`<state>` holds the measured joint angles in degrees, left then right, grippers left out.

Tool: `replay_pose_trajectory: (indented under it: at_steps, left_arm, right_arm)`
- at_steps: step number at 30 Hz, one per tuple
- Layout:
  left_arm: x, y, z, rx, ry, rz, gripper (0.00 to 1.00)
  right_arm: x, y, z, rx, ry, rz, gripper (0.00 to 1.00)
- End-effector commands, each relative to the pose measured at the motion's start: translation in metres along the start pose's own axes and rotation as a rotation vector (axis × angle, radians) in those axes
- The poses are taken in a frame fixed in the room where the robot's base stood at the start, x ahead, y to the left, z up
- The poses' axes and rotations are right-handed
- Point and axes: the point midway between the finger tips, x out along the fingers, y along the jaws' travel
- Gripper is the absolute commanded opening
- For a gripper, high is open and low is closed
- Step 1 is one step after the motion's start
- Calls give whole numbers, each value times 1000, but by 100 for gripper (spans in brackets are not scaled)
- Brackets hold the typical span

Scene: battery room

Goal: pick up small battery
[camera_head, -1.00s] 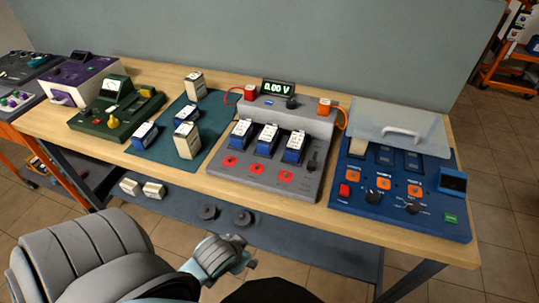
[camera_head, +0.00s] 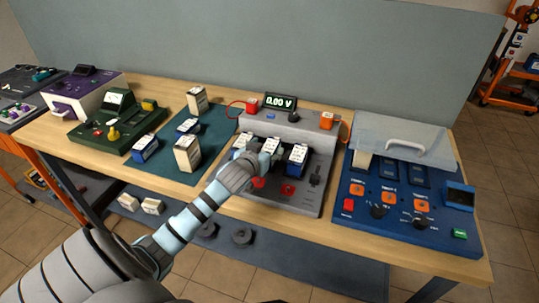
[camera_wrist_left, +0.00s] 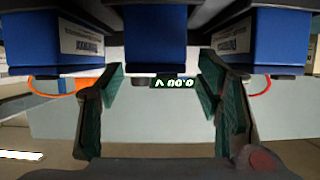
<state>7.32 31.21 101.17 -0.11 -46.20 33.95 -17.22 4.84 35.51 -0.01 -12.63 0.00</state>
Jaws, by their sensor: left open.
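Several batteries are in the head view. Three blue batteries with white tops stand in a row on the grey tester; the right one (camera_head: 297,156) shows best, and my left gripper (camera_head: 262,160) partly covers the others. On the dark mat are blue batteries (camera_head: 146,148) and cream ones (camera_head: 187,155). In the left wrist view, which is upside down, my open left fingers (camera_wrist_left: 163,100) stand on either side of the middle blue battery (camera_wrist_left: 155,38). A blue battery is on each side of it. I cannot tell whether the fingers touch it. My right gripper is not in view.
The grey tester (camera_head: 298,196) has a display reading 0.00 V (camera_head: 280,101). A blue charger with a clear lid (camera_head: 400,135) stands to its right. A green meter unit (camera_head: 115,118) and a purple box (camera_head: 88,88) stand left. The wooden table's front strip is free.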

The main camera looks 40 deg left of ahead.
Motion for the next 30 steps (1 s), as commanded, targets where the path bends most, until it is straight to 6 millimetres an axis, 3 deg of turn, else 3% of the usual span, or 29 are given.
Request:
replay_pose_trajectory:
  at_steps: [4,11,22,30]
  left_arm:
    - [28,2,2,-2,-1,-1,59]
    - [32,2,0,1,-1,0,59]
    - [32,2,0,1,-1,0,2]
    - [32,2,-1,1,2,1,0]
  right_arm:
    - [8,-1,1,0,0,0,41]
    - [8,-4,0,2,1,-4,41]
    - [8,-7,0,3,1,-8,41]
    - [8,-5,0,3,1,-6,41]
